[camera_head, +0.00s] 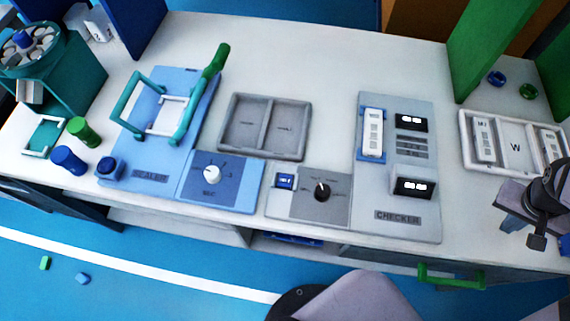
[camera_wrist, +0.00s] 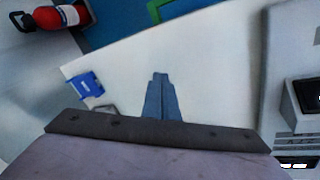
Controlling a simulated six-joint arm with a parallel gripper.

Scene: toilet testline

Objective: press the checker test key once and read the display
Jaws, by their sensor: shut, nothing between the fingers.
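The grey checker panel (camera_head: 398,205) stands right of centre on the bench in the head view. It holds a white cassette-like piece (camera_head: 373,134) in a blue cradle, an upper display (camera_head: 411,122) and a lower display (camera_head: 413,187). Both displays show white marks too small to read. I cannot make out a test key. My gripper is over the right front of the bench (camera_head: 512,222), right of the checker and apart from it. In the wrist view its blue-grey fingers (camera_wrist: 160,85) are together and empty. The checker's edge (camera_wrist: 275,95) and a dark display (camera_wrist: 308,96) show at the right there.
A white tray (camera_head: 465,168) with similar white pieces lies right of the checker, close to my gripper. A dial panel (camera_head: 335,208), a grey two-part tray (camera_head: 306,148) and the blue sealer (camera_head: 125,165) stand left. A green handle (camera_head: 450,282) sticks out from the front edge.

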